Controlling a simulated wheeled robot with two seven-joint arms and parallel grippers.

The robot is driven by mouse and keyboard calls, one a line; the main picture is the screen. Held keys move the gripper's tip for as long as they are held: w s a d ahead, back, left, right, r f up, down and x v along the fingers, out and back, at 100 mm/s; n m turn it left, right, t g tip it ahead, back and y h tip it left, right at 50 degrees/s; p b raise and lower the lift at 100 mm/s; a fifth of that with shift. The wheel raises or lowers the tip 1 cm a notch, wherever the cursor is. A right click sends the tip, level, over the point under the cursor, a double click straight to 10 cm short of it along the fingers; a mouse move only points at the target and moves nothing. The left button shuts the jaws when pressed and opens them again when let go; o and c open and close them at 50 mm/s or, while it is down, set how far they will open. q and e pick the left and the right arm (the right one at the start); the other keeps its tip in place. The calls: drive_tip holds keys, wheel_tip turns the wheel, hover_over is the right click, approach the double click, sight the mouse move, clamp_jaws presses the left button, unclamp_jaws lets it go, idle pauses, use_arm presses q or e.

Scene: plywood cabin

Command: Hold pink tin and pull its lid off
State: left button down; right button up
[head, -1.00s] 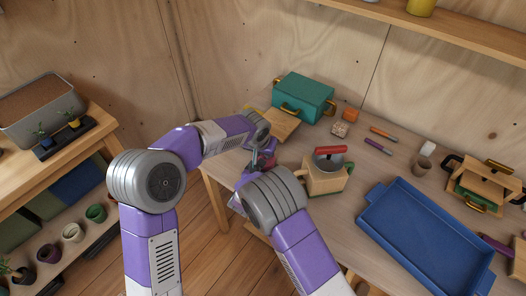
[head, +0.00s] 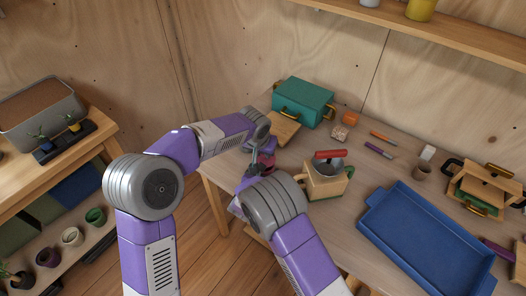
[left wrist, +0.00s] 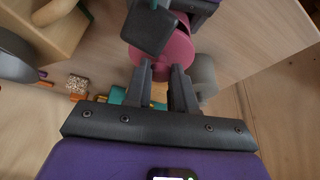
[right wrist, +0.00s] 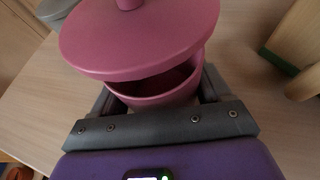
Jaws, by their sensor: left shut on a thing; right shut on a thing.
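The pink tin (right wrist: 160,98) is in the right wrist view, between the fingers of my right gripper (right wrist: 155,100), which is shut on its body. Its pink lid (right wrist: 140,40) sits tilted above it, with a dark gap at the near right side; at the far side I cannot tell whether it touches the rim. In the left wrist view my left gripper (left wrist: 163,78) is shut on the lid's knob, and the lid (left wrist: 172,50) is just beyond the fingertips. In the head view the pink (head: 266,162) shows only partly, behind my right arm.
A wooden box with a red-handled thing on it (head: 328,178) stands just right of my right arm. A blue tray (head: 365,222) lies further right. A teal case (head: 303,98) and a wooden board (head: 284,130) are behind. The table's left edge is close to my grippers.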

use_arm(q)
drive_tip(key=shift+r, duration=2)
use_arm(e)
drive_tip(key=o, duration=1.5)
drive_tip(key=shift+c, duration=0.2)
